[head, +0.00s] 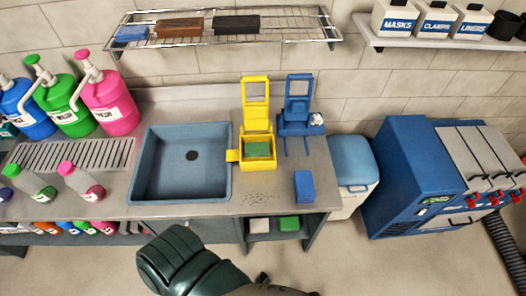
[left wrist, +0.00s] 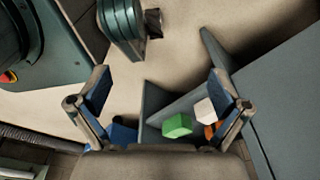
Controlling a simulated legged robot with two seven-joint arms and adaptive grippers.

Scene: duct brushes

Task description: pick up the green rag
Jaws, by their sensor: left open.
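In the head view, a green folded cloth (head: 289,223) lies on the low shelf under the counter, beside a white cloth (head: 259,225). Another green piece (head: 258,149) sits in the yellow bucket (head: 245,164) on the counter. In the left wrist view, a green block-like cloth (left wrist: 177,125) and a white one (left wrist: 204,110) lie between grey shelf panels, with something orange partly hidden by a finger. My left gripper (left wrist: 160,80) is open and empty, with the green cloth beyond and below its fingertips. My right gripper cannot be made out.
A blue cloth stack (head: 304,187) lies on the counter's right end. A sink (head: 180,185) is left of the yellow bucket. A white bin with a blue lid (head: 352,165) stands right of the counter. The floor (head: 385,270) in front is clear.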

